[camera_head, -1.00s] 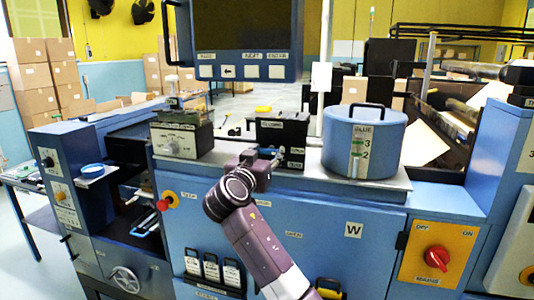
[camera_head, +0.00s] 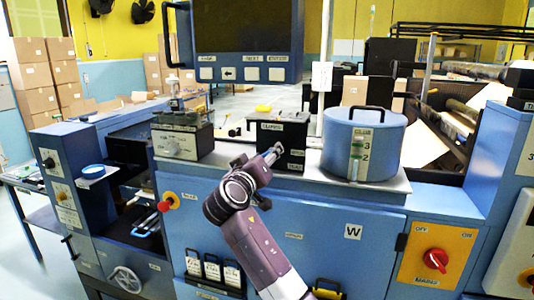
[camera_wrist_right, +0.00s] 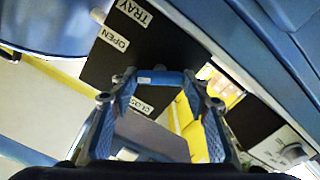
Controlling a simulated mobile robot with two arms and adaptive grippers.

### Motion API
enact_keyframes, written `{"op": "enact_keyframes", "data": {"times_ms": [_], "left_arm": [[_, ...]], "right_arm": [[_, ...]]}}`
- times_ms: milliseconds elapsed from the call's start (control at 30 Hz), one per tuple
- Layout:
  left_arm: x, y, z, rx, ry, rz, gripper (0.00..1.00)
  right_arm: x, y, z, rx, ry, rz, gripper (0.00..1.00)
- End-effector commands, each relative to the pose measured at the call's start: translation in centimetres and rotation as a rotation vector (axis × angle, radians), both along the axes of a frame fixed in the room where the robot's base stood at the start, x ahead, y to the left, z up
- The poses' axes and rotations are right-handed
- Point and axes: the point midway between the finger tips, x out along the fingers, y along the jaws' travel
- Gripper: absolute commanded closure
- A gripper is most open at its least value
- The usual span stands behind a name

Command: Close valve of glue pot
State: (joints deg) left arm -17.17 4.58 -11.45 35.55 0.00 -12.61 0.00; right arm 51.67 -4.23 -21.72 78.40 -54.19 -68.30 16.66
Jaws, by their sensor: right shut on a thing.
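The glue pot (camera_head: 390,140) is a blue cylinder with a black top handle and a level gauge. It stands on the machine's counter. Left of it is a black box (camera_head: 292,135) with white labels, read in the right wrist view as TRAY, OPEN and a partly covered third starting CLOS (camera_wrist_right: 141,105). My right gripper (camera_head: 276,152) is at the front of this box. In the right wrist view its fingers (camera_wrist_right: 158,88) are shut on a blue bar (camera_wrist_right: 150,77), which looks like the valve handle. The handle's exact position against the labels is unclear. My left gripper is out of view.
A grey dial unit (camera_head: 182,138) stands left of the black box. A hanging screen (camera_head: 243,30) is above. A red switch on a yellow panel (camera_head: 436,258) is at lower right, and a red knob (camera_head: 164,205) is left of my arm.

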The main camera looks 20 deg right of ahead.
Motion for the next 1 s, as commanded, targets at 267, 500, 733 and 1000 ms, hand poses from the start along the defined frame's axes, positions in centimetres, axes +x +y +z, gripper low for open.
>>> {"op": "enact_keyframes", "data": {"times_ms": [267,500,733,1000], "left_arm": [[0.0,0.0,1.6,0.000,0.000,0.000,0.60],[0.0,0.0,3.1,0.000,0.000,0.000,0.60],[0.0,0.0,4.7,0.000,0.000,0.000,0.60],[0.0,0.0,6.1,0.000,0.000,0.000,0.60]], "right_arm": [[0.1,0.1,0.2,-0.218,0.148,0.001,0.81],[0.1,0.1,0.2,-0.408,0.276,0.000,0.81],[0.1,0.1,0.1,-0.580,0.392,0.001,0.81],[0.1,0.2,0.0,-0.736,0.497,0.002,0.81]]}}
